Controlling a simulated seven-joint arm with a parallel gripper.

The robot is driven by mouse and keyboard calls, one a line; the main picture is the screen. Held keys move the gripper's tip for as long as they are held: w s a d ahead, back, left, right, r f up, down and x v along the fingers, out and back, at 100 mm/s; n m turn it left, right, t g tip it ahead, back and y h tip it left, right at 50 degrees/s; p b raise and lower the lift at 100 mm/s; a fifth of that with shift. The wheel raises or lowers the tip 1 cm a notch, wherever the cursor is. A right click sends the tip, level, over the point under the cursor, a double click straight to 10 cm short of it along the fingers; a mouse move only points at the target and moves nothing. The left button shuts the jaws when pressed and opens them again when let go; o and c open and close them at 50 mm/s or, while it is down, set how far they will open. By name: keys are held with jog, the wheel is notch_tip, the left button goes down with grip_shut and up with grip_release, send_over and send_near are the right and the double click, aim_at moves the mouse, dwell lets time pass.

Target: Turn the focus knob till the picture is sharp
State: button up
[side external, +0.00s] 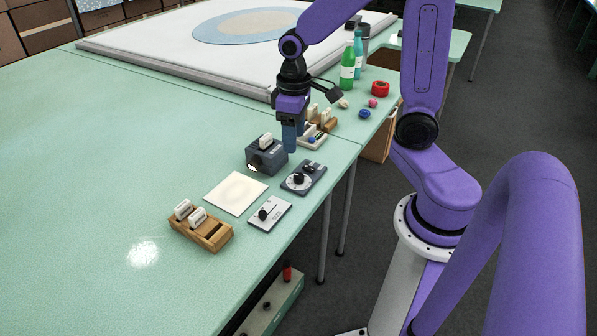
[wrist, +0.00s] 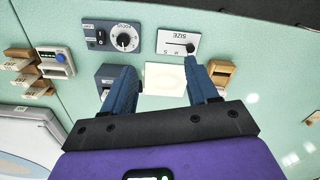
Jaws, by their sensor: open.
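The focus knob (side external: 299,179) is a black dial with a white scale on a dark blue-grey panel (side external: 314,172). In the wrist view the knob (wrist: 124,40) shows at the upper left, its panel label upside down. The picture falls on a square cream sheet (side external: 236,192) beside the grey projector (side external: 266,155). It is a very faint, soft pale patch with no clear edges. My gripper (side external: 291,150) points down behind the projector's right side, above the table and apart from the knob. In the wrist view its blue fingers (wrist: 158,66) are spread and empty.
A size slider panel (side external: 269,213) lies in front of the knob panel. A wooden rack (side external: 216,238) with white slides stands at the front left. The table's left part is clear.

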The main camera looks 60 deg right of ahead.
aim_at(299, 175)
jog(key=w+d+f+m, duration=0.2)
jog(key=w+d+m, duration=0.2)
jog(key=d, duration=0.5)
notch_tip(299, 175, down, 18)
jog(key=shift+a+r, duration=0.15)
jog(key=shift+r, duration=0.1)
dwell(0.3)
jog(key=c, duration=1)
